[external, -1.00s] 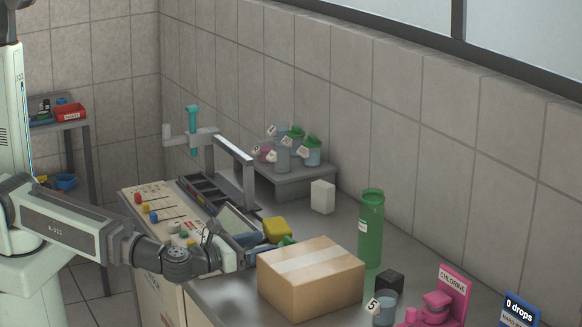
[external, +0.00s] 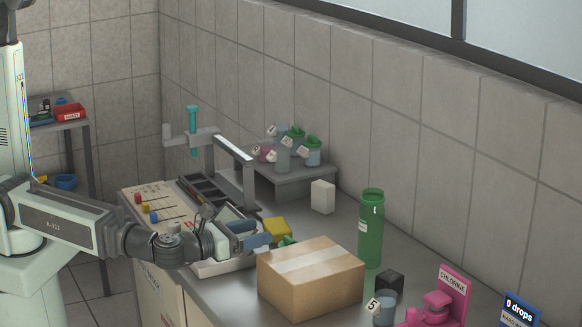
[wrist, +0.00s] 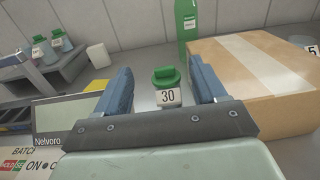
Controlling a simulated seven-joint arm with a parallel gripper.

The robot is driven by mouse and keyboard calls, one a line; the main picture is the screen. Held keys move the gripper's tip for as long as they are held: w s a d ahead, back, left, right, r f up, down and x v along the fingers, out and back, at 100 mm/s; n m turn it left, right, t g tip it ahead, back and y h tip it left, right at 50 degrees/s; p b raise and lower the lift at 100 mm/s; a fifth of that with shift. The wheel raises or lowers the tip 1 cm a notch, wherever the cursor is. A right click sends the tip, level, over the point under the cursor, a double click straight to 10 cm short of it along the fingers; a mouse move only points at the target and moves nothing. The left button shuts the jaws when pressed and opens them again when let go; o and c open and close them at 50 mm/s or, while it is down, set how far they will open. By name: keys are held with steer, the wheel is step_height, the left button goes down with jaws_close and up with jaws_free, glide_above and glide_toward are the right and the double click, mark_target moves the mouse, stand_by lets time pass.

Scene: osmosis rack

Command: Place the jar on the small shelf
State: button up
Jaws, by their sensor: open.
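A jar (wrist: 167,88) with a green lid and a "30" label stands upright on the counter in the wrist view, between and beyond my fingers. In the external view only a bit of its green lid (external: 288,240) shows behind the cardboard box. My gripper (wrist: 164,88) is open with its blue fingers on either side of the jar in the picture; contact is not visible. It also shows in the external view (external: 262,233), left of the box. The small grey shelf (external: 292,186) stands at the back against the wall and holds several labelled jars (external: 283,155).
A cardboard box (external: 310,277) sits close on the right of my gripper. A green bottle (external: 370,230) and a white block (external: 322,197) stand behind. A yellow object (external: 277,230) lies near the jar. A grey frame (external: 233,150) rises left of the shelf.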

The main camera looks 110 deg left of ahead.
mark_target(286, 242)
step_height(286, 242, down, 4)
steer(key=shift+w+a+f, duration=0.1)
steer(key=shift+w+f, duration=0.05)
steer(key=shift+x, duration=3.6)
steer(key=shift+f, duration=0.1)
jaws_close()
